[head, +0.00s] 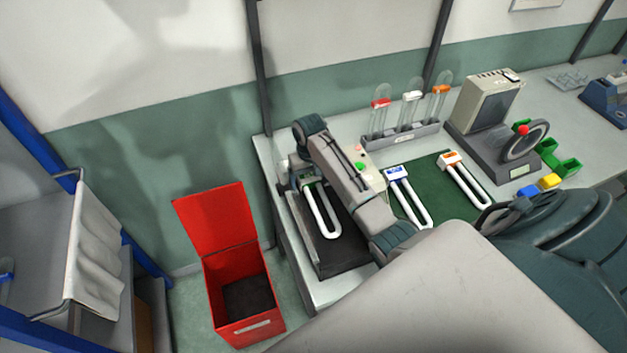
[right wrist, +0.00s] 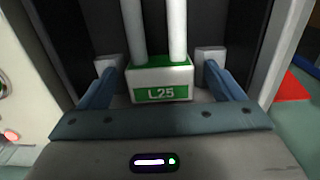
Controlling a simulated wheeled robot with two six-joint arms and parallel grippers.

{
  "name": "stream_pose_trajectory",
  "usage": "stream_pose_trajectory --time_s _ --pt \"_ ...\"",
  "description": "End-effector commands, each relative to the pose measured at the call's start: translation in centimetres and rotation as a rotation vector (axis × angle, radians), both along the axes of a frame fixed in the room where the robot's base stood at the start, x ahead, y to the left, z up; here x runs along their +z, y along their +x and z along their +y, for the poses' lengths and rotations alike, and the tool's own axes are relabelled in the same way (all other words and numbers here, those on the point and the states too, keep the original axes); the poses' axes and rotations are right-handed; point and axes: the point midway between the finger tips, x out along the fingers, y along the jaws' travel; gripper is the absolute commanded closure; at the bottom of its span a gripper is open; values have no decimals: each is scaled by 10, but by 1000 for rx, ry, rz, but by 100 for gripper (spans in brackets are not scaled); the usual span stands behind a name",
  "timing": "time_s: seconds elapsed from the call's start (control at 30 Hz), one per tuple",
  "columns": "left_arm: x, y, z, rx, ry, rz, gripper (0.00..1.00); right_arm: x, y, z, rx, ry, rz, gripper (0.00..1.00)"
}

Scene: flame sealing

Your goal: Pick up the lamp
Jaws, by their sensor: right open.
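A white U-shaped lamp (head: 332,230) with a green-labelled base lies in a dark open-topped tray (head: 345,262) at the left end of the bench. My right gripper (head: 304,181) is over its base end. In the right wrist view the lamp's white base (right wrist: 160,83), marked L25, sits between the two open fingers (right wrist: 159,64), with a gap on each side. Two similar lamps lie on the green mat (head: 420,178), one with a blue label (head: 410,195) and one with an orange label (head: 463,178). My left gripper is not in view.
A rack with capped tubes (head: 403,136) stands behind the mat. A grey machine with a handwheel (head: 490,110) stands right of it, near small coloured bins (head: 566,168). An open red bin (head: 243,290) stands on the floor left of the bench.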

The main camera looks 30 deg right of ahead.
Motion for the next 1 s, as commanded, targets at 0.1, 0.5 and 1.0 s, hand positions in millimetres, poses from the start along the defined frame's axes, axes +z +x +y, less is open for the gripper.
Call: stream_pose_trajectory --time_s 0.1,0.5,1.0 --pt "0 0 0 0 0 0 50 0 0 0 0 0 0 19" --pt "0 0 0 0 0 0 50 1 0 0 0 0 -1 65" --pt "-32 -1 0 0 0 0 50 70 2 -1 0 -1 -6 65"
